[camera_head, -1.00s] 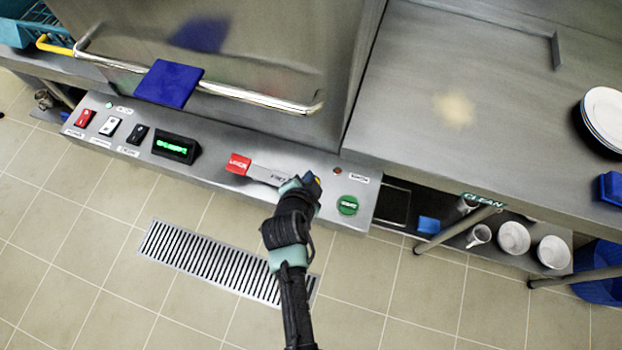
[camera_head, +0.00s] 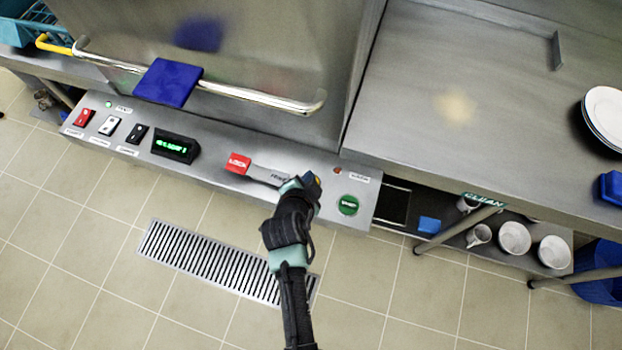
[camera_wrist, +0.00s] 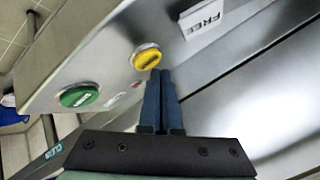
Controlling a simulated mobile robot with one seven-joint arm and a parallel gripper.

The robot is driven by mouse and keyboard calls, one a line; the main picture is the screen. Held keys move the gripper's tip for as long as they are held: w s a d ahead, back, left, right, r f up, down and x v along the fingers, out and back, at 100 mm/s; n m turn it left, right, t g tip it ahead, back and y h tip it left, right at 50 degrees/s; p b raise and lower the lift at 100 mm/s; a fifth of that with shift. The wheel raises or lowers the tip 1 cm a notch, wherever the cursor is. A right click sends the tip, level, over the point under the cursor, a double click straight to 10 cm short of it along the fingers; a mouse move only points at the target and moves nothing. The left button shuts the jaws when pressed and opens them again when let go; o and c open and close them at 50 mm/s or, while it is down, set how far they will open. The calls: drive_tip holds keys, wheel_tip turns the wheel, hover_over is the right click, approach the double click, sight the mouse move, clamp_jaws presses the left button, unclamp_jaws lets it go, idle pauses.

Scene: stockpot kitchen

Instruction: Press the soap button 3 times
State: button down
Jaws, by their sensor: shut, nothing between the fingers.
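A round yellow button (camera_wrist: 146,57) sits on the steel control panel in the wrist view. Its label is too blurred to read, so I cannot confirm that it is the soap button. My gripper (camera_wrist: 160,74) is shut and empty, with its blue fingertips right at the yellow button's edge. I cannot tell whether they touch it. In the head view my gripper (camera_head: 312,182) is over the right part of the panel and mostly hides the button.
A green button (camera_head: 348,205) is right of my gripper, a red lever or switch (camera_head: 238,163) left of it. Rocker switches and a green display (camera_head: 175,147) are further left. A chrome handle bar (camera_head: 260,99) runs above the panel. Stacked plates (camera_head: 604,115) stand far right.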

drive_tip(key=shift+f, duration=0.25)
drive_tip(key=shift+f+b, duration=0.55)
drive_tip(key=shift+b, duration=0.1)
idle(0.4)
idle(0.4)
drive_tip(key=shift+r+p, duration=0.8)
drive_tip(key=shift+r, duration=0.15)
wheel_tip(320, 180, up, 5)
drive_tip(key=p, duration=0.4)
idle(0.6)
